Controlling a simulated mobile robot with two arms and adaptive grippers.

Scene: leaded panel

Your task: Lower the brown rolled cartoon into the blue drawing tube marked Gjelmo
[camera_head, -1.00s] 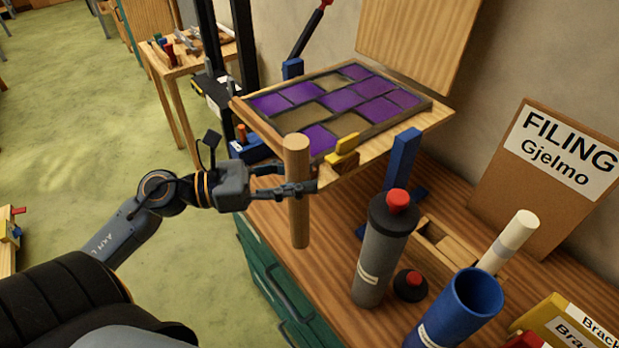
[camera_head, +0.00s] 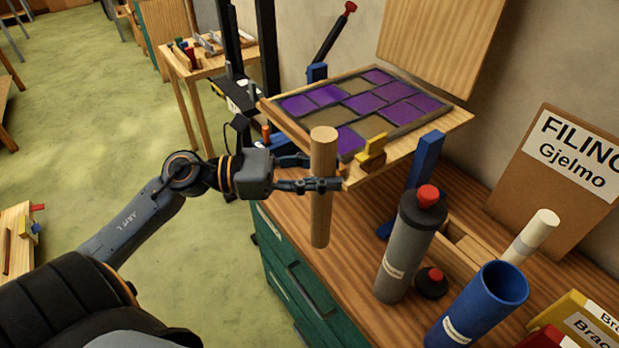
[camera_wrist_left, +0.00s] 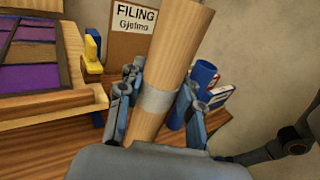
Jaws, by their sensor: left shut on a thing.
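The brown rolled cartoon (camera_head: 321,215) is upright in my left gripper (camera_head: 318,184), which is shut around its upper half. In the left wrist view the roll (camera_wrist_left: 170,75) shows a pale band between the fingers (camera_wrist_left: 157,100). The blue drawing tube (camera_head: 478,306) stands open-topped on the bench to the right, apart from the roll; a pale label is on its side, too small to read. Its top also shows in the left wrist view (camera_wrist_left: 206,72). A sign (camera_head: 565,155) behind reads FILING Gjelmo. My right gripper is not seen.
A grey tube (camera_head: 408,250) with a red knob and a dark cap (camera_head: 431,282) stand between roll and blue tube. A white roll (camera_head: 532,235) is behind. The leaded panel (camera_head: 358,105) lies on a raised board. Yellow and red boxes (camera_head: 583,325) are at lower right.

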